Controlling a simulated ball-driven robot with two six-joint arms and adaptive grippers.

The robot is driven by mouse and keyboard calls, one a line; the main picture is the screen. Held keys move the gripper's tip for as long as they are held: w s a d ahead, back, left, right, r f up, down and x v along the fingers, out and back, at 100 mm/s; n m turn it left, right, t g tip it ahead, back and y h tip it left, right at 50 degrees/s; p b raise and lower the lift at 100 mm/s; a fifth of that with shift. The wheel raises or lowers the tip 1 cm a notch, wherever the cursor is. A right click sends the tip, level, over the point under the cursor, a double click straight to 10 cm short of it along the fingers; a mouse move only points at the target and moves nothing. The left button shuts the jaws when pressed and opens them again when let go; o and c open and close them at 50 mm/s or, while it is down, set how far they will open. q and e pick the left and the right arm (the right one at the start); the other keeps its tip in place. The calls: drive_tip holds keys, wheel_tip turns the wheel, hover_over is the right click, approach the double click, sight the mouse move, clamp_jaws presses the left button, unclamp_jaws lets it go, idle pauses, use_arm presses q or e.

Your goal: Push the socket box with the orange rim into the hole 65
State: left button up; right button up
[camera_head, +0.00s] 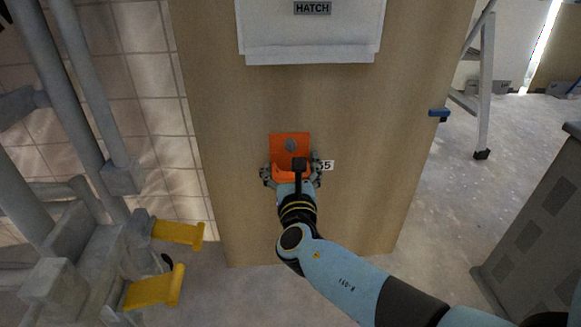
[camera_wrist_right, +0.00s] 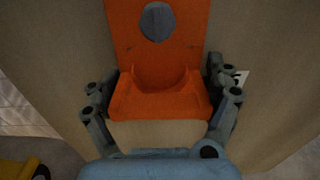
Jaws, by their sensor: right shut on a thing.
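The orange socket box (camera_head: 290,146) is at the wooden panel (camera_head: 237,120), in the middle of the head view. It has a grey round spot on its upright orange face. My right gripper (camera_head: 291,172) is shut on its lower part, one finger on each side. In the right wrist view the orange box (camera_wrist_right: 160,80) sits between the fingers of the right gripper (camera_wrist_right: 162,104). A white number label (camera_head: 328,165), partly covered by a finger, is just right of the box. The hole is hidden, so I cannot tell how deep the box sits. My left gripper is not in view.
A white hatch (camera_head: 312,30) is on the panel above the box. A grey lift frame with yellow arms (camera_head: 178,232) stands at the left. A grey cabinet (camera_head: 530,230) stands at the right. A blue clip (camera_head: 438,113) is at the panel's right edge. Floor between is clear.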

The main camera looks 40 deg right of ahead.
sight(292, 179)
drive_tip(key=shift+r, duration=0.1)
drive_tip(key=o, duration=1.5)
drive_tip(key=shift+w, duration=0.1)
drive_tip(key=shift+c, duration=0.2)
drive_tip(key=v, duration=0.7)
drive_tip(key=shift+s+a, duration=0.1)
drive_tip(key=shift+s, duration=0.25)
